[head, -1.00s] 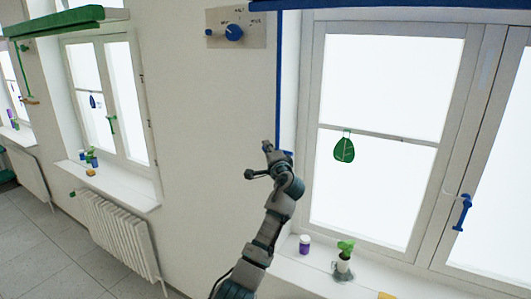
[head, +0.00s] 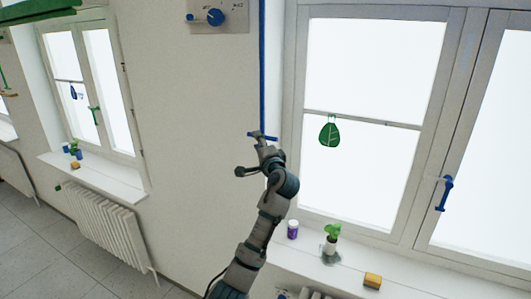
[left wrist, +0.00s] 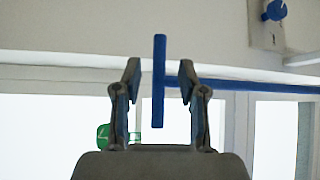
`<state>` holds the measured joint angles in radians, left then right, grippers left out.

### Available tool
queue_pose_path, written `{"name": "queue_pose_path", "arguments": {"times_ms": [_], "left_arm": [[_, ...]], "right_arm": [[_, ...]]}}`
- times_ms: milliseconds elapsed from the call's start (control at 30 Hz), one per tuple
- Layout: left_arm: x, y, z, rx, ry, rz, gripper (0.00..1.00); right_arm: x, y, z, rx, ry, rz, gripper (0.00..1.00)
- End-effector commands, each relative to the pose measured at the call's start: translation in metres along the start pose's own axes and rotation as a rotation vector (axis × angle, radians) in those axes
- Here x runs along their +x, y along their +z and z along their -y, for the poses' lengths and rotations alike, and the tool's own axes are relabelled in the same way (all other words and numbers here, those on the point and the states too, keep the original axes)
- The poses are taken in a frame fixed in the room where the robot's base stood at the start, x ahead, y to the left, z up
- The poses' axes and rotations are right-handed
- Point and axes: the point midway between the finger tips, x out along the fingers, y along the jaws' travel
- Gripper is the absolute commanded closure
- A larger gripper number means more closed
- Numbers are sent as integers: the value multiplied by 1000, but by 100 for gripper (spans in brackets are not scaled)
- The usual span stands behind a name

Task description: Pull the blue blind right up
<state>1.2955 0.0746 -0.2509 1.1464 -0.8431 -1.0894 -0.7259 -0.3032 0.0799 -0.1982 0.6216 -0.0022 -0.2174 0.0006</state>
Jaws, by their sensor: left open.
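A blue cord (head: 262,70) runs down the wall beside the right window and ends in a blue crossbar handle (head: 262,136). My left gripper (head: 249,156) is open, just below and close to this handle. In the left wrist view the handle (left wrist: 159,110) shows between the two spread fingers of the gripper (left wrist: 160,75), with its stem passing off to the right. I cannot tell whether either finger touches it. The blue blind itself is out of the frames. My right gripper is not in view.
A wall panel with a blue knob (head: 215,17) is up left of the cord. The right window's sill holds a purple jar (head: 293,229), a potted plant (head: 331,240) and a yellow block (head: 372,281). A radiator (head: 102,230) stands under the left window.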

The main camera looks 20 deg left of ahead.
Motion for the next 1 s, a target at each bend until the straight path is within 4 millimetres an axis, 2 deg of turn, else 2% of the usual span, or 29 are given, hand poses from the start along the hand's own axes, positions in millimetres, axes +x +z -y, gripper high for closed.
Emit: {"name": "queue_pose_path", "arguments": {"times_ms": [33,200,333,500,867,933,1000], "left_arm": [[-13,-2,-1,-1,-1,-3,59],[-46,-3,-1,-1,-1,-4,59],[-61,-3,0,0,-1,-2,59],[-67,-3,-1,2,-1,-1,59],[-66,-3,0,2,-1,-1,59],[-66,-4,-5,4,4,-3,59],[-64,-6,-21,9,22,-12,59]], "right_arm": [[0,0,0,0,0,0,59],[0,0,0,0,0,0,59],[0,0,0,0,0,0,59],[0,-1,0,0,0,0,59],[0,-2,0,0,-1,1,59],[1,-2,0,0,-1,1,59],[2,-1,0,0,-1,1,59]]}}
